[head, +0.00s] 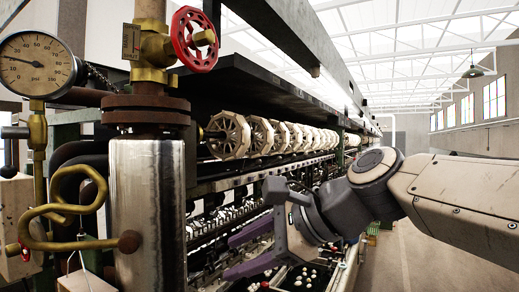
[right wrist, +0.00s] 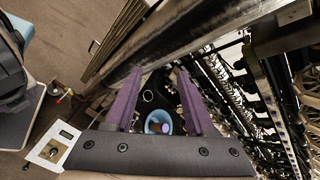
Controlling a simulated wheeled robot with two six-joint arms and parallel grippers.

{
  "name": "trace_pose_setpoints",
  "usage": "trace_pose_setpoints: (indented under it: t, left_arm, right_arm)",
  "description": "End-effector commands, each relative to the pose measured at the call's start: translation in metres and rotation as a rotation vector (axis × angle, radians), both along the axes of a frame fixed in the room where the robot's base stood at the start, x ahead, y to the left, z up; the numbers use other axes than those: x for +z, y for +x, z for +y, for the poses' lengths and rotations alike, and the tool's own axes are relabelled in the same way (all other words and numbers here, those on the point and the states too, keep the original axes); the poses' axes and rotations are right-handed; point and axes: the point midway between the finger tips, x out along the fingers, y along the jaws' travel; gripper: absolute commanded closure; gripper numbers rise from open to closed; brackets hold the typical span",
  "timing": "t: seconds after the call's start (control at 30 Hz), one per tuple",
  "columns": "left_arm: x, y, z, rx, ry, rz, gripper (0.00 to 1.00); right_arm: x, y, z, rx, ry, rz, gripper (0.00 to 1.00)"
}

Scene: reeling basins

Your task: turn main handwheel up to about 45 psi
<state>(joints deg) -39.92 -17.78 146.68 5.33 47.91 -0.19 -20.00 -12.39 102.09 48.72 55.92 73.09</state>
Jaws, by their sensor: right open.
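The red handwheel (head: 195,40) sits on a brass valve (head: 155,48) at the top of the pipework in the head view. The round psi gauge (head: 40,78) is at the upper left, and its needle points left and slightly up, at the low part of the scale. My right gripper (head: 236,256) is open and empty, well below the handwheel and apart from it. Its two purple fingers also show spread in the right wrist view (right wrist: 160,88), where the handwheel does not show. My left gripper is in neither view.
A shiny metal cylinder (head: 147,215) stands below the valve, with a curled brass pipe (head: 75,212) beside it. A long reeling machine with a row of pale reels (head: 228,136) runs away behind my right gripper. The aisle floor (head: 415,262) at right looks clear.

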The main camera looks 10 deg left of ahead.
Motion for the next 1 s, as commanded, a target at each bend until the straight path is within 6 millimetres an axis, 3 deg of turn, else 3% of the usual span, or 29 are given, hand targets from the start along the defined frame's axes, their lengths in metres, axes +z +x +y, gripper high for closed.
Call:
trace_pose_setpoints:
  t: [0.03,0.2,0.3,0.4,0.5,0.6,1.0]
  left_arm:
    - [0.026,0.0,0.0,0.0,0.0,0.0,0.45]
    - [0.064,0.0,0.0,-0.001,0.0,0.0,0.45]
    - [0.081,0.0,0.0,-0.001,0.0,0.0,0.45]
    - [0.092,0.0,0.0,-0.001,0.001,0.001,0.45]
    - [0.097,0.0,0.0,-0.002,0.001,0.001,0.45]
    - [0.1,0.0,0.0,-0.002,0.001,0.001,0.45]
    - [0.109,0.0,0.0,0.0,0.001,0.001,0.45]
  right_arm:
    - [0.058,0.008,0.0,-0.063,0.1,0.044,0.45]
    - [0.194,0.017,-0.004,-0.197,0.426,0.225,0.45]
    - [0.257,0.014,-0.009,-0.223,0.578,0.32,0.45]
    - [0.302,0.008,-0.013,-0.227,0.686,0.394,0.45]
    - [0.329,0.003,-0.016,-0.224,0.751,0.445,0.45]
    - [0.34,0.001,-0.016,-0.219,0.779,0.471,0.45]
    - [0.341,0.019,0.032,-0.216,0.783,0.479,0.45]
